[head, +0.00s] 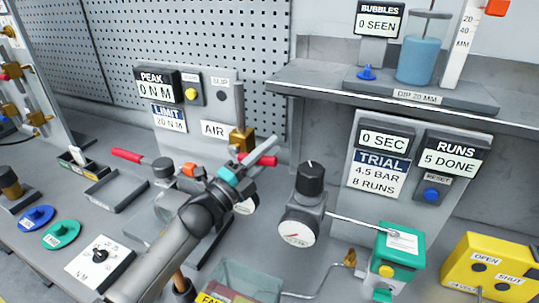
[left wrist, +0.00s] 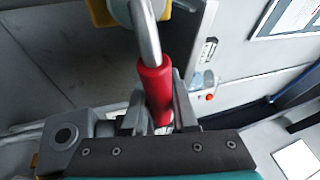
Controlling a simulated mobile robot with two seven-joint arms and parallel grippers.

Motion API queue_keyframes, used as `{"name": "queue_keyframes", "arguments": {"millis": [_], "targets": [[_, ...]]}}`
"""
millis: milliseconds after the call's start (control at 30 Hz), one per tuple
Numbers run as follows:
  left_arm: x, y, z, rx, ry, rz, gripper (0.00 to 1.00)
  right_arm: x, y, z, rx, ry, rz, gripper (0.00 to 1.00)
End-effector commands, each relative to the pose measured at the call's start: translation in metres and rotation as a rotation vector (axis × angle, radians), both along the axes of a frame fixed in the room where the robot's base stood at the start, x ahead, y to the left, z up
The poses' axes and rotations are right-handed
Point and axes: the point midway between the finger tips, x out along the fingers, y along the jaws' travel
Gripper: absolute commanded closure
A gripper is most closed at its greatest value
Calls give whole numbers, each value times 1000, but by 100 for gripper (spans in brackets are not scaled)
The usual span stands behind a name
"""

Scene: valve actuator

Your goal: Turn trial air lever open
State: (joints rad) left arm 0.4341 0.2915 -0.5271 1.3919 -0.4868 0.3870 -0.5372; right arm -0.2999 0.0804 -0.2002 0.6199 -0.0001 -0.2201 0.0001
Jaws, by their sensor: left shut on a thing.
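The trial air lever is a red-sleeved handle (head: 267,160) beside a brass valve body (head: 239,138), just right of the AIR label (head: 214,129). My left gripper (head: 254,163) reaches up from the lower left and is shut on the lever. In the left wrist view the red sleeve (left wrist: 155,88) sits between my fingers (left wrist: 158,112), with a bare metal rod running up from it. My fingers and wrist hide part of the lever in the head view. My right gripper is not in view.
A pressure regulator with a gauge (head: 299,228) stands right of my left arm. A green box (head: 399,257) and a yellow OPEN/SHUT box (head: 490,268) are further right. A red-handled tool (head: 127,155) lies at left. A shelf (head: 410,98) overhangs the back right.

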Motion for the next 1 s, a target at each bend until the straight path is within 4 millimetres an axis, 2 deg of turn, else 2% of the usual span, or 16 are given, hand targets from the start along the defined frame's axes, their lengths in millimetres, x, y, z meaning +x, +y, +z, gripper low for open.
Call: {"name": "queue_keyframes", "arguments": {"millis": [500,1000], "targets": [[5,12,29,-340,143,0,100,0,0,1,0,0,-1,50],[7,18,37,-445,188,2,100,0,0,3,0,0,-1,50]]}}
